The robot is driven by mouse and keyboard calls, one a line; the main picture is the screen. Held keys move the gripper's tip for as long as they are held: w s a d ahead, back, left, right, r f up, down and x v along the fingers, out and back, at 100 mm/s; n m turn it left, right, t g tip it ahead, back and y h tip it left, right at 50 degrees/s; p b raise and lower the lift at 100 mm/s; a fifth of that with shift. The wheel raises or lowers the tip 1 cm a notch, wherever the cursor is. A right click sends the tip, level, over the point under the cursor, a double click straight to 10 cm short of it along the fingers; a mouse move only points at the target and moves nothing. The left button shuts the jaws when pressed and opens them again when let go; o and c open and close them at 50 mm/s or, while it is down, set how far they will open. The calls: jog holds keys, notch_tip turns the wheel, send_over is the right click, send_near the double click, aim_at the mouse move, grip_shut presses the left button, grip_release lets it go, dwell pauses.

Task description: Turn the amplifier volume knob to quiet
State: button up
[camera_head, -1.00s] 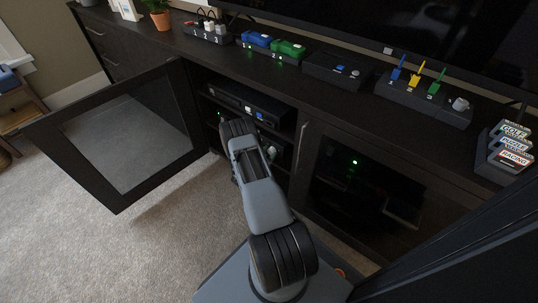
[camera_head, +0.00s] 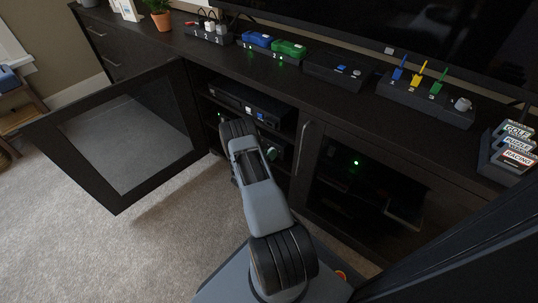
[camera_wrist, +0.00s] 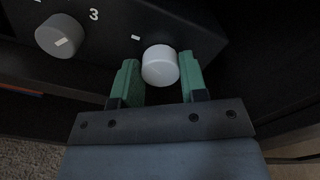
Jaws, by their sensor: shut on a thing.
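In the wrist view, my gripper (camera_wrist: 160,78) has its two green fingers on either side of a pale round knob (camera_wrist: 160,65), shut on it. The knob is on the dark front of the amplifier (camera_wrist: 105,40). No pointer mark shows on this knob, and its setting cannot be read. A grey knob (camera_wrist: 60,36) with a white line is to the left, beside a printed "3". In the head view, my arm reaches into the open cabinet and hides most of the amplifier's front. A little green of a finger (camera_head: 271,154) shows there.
The glass cabinet door (camera_head: 120,135) stands open at the left. A black device (camera_head: 250,103) is on the shelf above. The closed right door (camera_head: 355,185) is beside my arm. Carpet (camera_head: 150,245) is clear at the front left.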

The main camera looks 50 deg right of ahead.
jog(key=shift+n, duration=0.3)
dwell(0.4)
jog(key=o, duration=0.6)
jog(key=shift+o, duration=0.2)
jog(key=s+a+p, duration=0.1)
jog(key=a+p, duration=0.2)
jog(key=a, duration=1)
jog(key=shift+a+p, duration=0.4)
jog(key=shift+r, duration=0.1)
